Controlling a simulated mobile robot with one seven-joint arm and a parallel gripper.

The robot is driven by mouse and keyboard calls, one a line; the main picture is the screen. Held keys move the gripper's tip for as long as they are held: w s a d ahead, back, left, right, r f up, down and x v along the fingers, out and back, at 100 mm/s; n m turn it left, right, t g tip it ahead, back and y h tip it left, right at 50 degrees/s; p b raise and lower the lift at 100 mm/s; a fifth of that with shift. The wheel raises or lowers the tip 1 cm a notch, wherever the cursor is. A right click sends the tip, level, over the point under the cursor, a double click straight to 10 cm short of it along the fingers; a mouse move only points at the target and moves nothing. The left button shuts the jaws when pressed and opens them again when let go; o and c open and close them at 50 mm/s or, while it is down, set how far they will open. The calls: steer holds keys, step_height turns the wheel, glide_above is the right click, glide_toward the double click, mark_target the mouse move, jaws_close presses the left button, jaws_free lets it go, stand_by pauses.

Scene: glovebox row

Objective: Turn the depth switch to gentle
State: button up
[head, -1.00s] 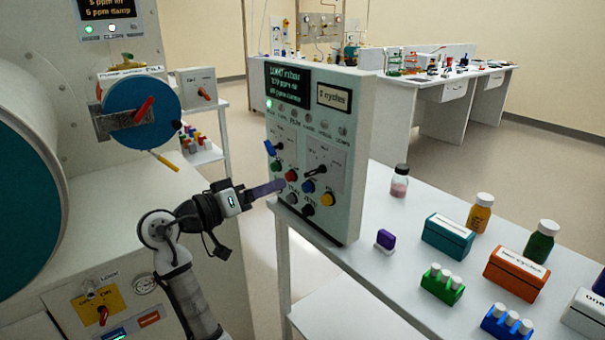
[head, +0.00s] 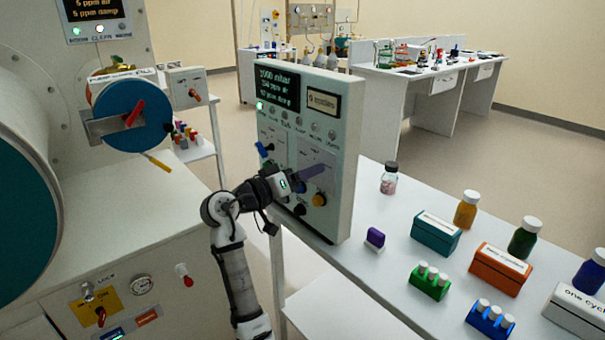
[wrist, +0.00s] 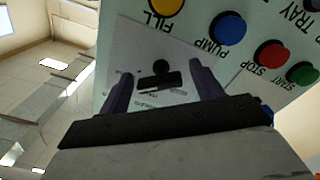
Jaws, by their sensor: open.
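The depth switch is a small black lever switch (wrist: 158,80) on a pale plate of the control panel (head: 345,180). Its lettering is upside down and too blurred to read in the wrist view. My gripper (wrist: 161,72) is open, with one finger on each side of the switch; whether either touches it I cannot tell. In the head view my gripper (head: 316,170) is in front of the panel's right-hand plate and hides the switch there.
Close to my fingers are the yellow fill button (wrist: 167,5), blue pump button (wrist: 228,28) and red stop button (wrist: 270,54). A blue-handled lever (head: 264,149) sits left on the panel. Bottles and boxes stand on the white bench (head: 400,225) at right.

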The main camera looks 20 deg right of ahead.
steer(key=c, duration=1)
steer(key=shift+r, duration=0.1)
steer(key=n+p, duration=0.2)
steer(key=shift+r+n, duration=0.1)
steer(key=shift+n, duration=0.3)
steer(key=shift+w+n+p, duration=0.1)
steer(key=shift+n+p, duration=1.6)
steer(key=shift+n, duration=0.4)
steer(key=shift+a, duration=0.1)
steer(key=o, duration=1)
